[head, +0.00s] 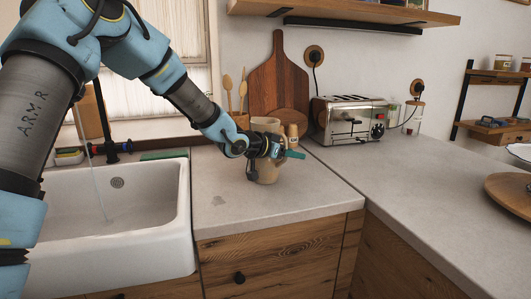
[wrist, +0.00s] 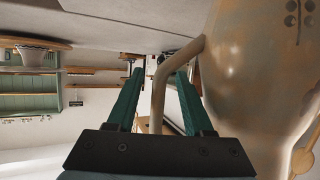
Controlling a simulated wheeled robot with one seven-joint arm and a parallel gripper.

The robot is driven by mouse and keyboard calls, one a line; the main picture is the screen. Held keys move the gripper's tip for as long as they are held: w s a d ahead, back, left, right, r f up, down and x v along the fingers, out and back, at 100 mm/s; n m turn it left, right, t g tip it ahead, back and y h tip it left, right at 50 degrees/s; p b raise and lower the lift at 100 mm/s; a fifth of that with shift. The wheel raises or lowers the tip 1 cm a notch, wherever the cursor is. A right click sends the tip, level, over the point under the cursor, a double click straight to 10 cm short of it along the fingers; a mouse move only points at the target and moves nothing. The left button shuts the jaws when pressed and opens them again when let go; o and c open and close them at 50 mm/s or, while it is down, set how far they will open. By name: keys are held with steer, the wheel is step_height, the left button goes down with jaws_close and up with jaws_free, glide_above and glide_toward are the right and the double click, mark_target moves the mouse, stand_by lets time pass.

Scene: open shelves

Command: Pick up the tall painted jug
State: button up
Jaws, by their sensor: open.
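The tall painted jug (head: 268,173) is tan and stands upright on the counter, right of the sink. My gripper (head: 289,154) is in front of it and hides its middle in the head view. In the wrist view the jug's body (wrist: 250,75) fills the right side, with dark painted dots near the top. Its handle (wrist: 160,95) runs between the two green fingers of my gripper (wrist: 160,74). The fingers are open, one on each side of the handle. A gap shows left of the handle; whether the right finger touches the jug cannot be told.
A white sink (head: 120,235) lies to the left. Behind the jug are a wooden cutting board (head: 280,80) and wooden spoons (head: 243,90). A toaster (head: 349,120) stands to the right. The counter in front (head: 265,205) and at the right is mostly clear. A shelf hangs above (head: 345,12).

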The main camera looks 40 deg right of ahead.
jaws_close()
stand_by(0.3)
steer(key=shift+r, duration=0.1)
stand_by(1.0)
